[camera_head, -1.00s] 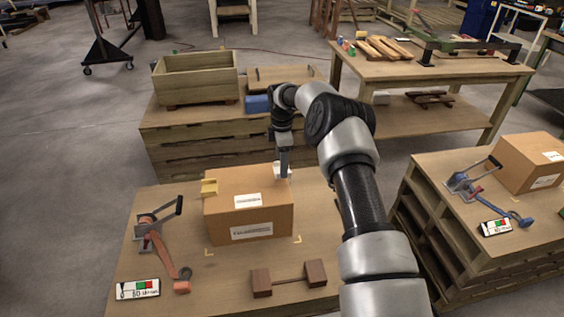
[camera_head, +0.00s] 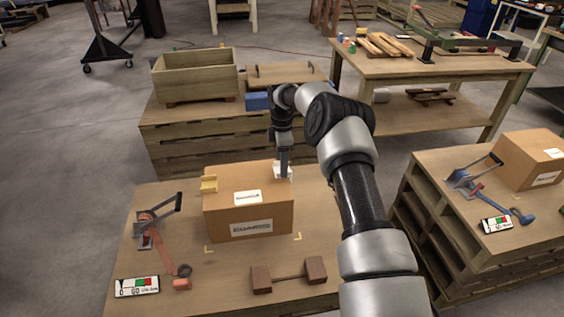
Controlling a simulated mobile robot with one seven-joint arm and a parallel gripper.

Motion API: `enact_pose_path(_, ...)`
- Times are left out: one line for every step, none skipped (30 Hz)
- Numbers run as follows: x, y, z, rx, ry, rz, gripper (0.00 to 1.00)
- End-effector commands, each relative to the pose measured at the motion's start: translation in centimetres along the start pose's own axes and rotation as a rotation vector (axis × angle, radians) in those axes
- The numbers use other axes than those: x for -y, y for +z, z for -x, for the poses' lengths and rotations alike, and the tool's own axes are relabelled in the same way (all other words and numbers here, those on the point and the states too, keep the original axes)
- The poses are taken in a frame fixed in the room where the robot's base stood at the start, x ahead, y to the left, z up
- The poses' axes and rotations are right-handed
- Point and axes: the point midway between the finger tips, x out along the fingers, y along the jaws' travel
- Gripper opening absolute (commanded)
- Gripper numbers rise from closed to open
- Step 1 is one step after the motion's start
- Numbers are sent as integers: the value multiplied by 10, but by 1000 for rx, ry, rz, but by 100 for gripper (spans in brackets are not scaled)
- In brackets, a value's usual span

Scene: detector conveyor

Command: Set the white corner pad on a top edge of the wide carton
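The wide carton (camera_head: 247,205) is a brown box with white labels, standing on the near wooden table. The white corner pad (camera_head: 283,170) is at the carton's top right edge, towards the back. My gripper (camera_head: 284,164) points down directly over the pad, with its tips at it. The fingers are too small and hidden to tell whether they grip the pad. I cannot tell whether the pad fully touches the edge. A yellowish corner pad (camera_head: 209,184) sits on the carton's top left edge.
A tensioner with an orange strap (camera_head: 160,235) lies left of the carton. A label card (camera_head: 137,287) and a brown two-block piece (camera_head: 289,275) lie in front. Another carton (camera_head: 531,160) stands on the right table. An open wooden crate (camera_head: 196,78) stands behind.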

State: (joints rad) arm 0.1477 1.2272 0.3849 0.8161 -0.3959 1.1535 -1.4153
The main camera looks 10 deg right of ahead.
Motion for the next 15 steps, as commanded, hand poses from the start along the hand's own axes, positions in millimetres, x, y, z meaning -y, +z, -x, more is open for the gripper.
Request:
enact_pose_path(0,0,-2,0,0,0,29)
enact_pose_path(0,0,-3,0,0,0,29)
enact_pose_path(0,0,-4,0,0,0,29)
enact_pose_path(0,0,-4,0,0,0,29)
enact_pose_path(0,0,-5,0,0,0,29)
enact_pose_path(0,0,-6,0,0,0,29)
enact_pose_path(0,0,-7,0,0,0,29)
enact_pose_path(0,0,-8,0,0,0,29)
enact_pose_path(0,0,-9,0,0,0,29)
enact_pose_path(0,0,-9,0,0,0,29)
enact_pose_path(0,0,-10,0,0,0,29)
enact_pose_path(0,0,-11,0,0,0,29)
enact_pose_path(0,0,-12,0,0,0,29)
enact_pose_path(0,0,-13,0,0,0,29)
enact_pose_path(0,0,-14,0,0,0,29)
